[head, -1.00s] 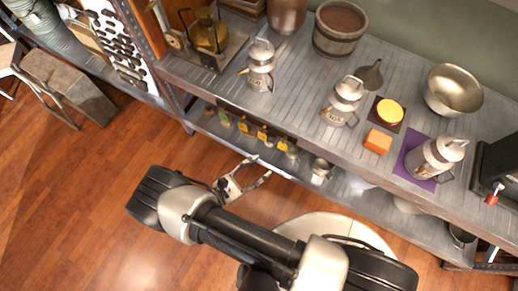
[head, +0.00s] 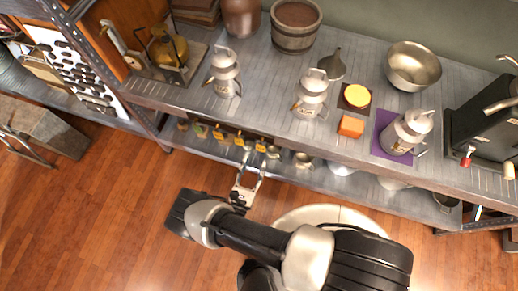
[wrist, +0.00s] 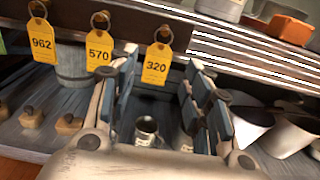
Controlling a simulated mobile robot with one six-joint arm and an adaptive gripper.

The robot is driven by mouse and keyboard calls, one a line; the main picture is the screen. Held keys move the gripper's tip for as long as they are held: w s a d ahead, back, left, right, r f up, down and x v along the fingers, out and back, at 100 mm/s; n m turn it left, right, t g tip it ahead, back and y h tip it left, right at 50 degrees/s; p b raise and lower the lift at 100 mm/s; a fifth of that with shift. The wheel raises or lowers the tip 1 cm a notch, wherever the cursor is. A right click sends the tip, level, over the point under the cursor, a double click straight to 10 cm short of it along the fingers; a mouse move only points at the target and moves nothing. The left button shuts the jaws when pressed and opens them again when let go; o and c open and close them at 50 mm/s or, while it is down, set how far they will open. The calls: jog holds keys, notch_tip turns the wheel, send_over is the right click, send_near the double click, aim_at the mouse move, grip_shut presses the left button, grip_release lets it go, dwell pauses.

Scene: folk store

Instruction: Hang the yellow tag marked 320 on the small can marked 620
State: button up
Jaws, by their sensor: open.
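The yellow tag marked 320 (wrist: 157,63) hangs by a metal ring from a dark rail, rightmost of the tags in the wrist view. My gripper (wrist: 158,85) is open and empty, with its blue-padded fingers below and on either side of this tag. In the head view my gripper (head: 252,174) points at the shelf front, just below the row of tags. Three metal cans with spouts stand on the counter: one at left (head: 225,75), one in the middle (head: 311,97) and one at right on a purple mat (head: 405,133). Their markings are too small to read.
Tags marked 570 (wrist: 99,51) and 962 (wrist: 42,40) hang left of the 320 tag. A small metal cup (wrist: 146,131) stands on the lower shelf beyond my fingers. An orange block (head: 350,126) and a metal bowl (head: 412,66) are on the counter.

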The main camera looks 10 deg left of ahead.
aim_at(260, 146)
jog(key=w, duration=0.7)
jog(key=shift+w+d+b, duration=0.35)
jog(key=shift+b, duration=0.05)
jog(key=shift+c, duration=0.5)
jog(key=c, duration=0.7)
jog(key=shift+c, duration=0.2)
jog(key=shift+r, duration=0.35)
jog(key=shift+s+a, duration=0.1)
jog(key=shift+s, duration=0.15)
jog(key=shift+s, duration=0.75)
jog(key=shift+s+a+r, duration=0.1)
jog(key=shift+s+r, duration=0.15)
jog(key=shift+s, duration=0.65)
jog(key=shift+s+a+r, duration=0.1)
jog(key=shift+s+r, duration=0.15)
jog(key=shift+s, duration=0.6)
